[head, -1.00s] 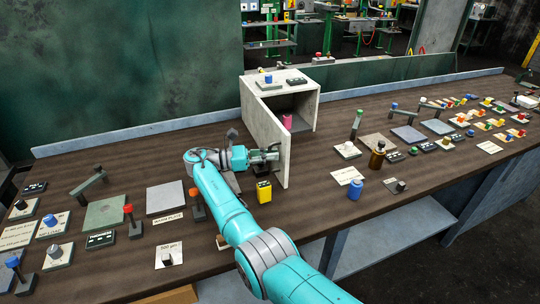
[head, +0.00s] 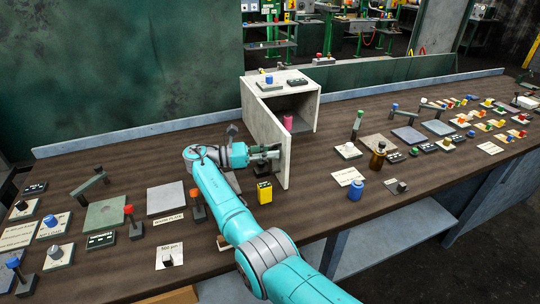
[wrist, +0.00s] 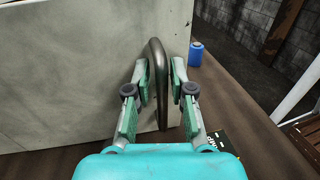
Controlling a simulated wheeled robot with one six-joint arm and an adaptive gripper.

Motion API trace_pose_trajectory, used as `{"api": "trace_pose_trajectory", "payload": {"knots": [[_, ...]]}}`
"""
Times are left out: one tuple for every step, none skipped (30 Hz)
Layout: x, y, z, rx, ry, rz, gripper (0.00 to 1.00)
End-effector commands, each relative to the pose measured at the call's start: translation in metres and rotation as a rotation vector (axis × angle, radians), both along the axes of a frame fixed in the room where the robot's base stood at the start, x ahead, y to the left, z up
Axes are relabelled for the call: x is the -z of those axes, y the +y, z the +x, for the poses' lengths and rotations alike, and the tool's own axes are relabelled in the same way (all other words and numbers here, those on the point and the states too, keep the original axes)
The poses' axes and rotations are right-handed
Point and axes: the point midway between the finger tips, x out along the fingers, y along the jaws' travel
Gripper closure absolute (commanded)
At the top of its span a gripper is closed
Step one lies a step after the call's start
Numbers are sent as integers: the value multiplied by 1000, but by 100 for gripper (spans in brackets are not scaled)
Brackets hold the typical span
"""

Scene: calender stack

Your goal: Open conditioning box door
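The conditioning box (head: 313,104) is a pale grey cabinet at the back of the bench. Its door (head: 268,140) stands swung out toward the front, and the dark inside shows with a pink item (head: 288,122) in it. My gripper (head: 273,152) is at the outer face of the door near its free edge. In the wrist view the door (wrist: 75,70) fills the left, with a dark curved handle (wrist: 162,110). My gripper's green-padded fingers (wrist: 160,82) stand on both sides of the handle, with narrow gaps showing. The handle is hidden in the head view.
A yellow block (head: 265,191) stands on the bench just in front of the door. A blue bottle (head: 355,190) and a brown bottle (head: 377,158) stand to the right. Stands and plates crowd the left bench. Bare wood (head: 318,165) lies right of the door.

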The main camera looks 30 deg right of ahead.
Motion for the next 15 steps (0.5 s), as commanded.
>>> {"api": "trace_pose_trajectory", "payload": {"knots": [[-8, 0, 0, 0, -4, 0, 77], [-13, 0, 0, 0, -5, -1, 77], [-21, 0, 0, 0, -5, 0, 77], [-26, 0, 0, 0, -4, 0, 77], [-32, 0, 0, 0, -5, 1, 77], [-40, 0, 0, 0, -4, 0, 77], [-45, 0, 0, 0, -5, 0, 77], [-50, 0, 0, 0, -4, 0, 77], [-57, 0, 0, 0, -4, 0, 77], [-61, 0, 0, 0, -4, 0, 77], [-66, 0, 0, 0, -3, 0, 77], [-71, 0, 0, 0, -3, -1, 77], [-74, 0, 0, 0, -3, -1, 77], [-77, 0, 0, 0, -3, -1, 77], [-81, 0, 0, 0, -2, -1, 77]]}}
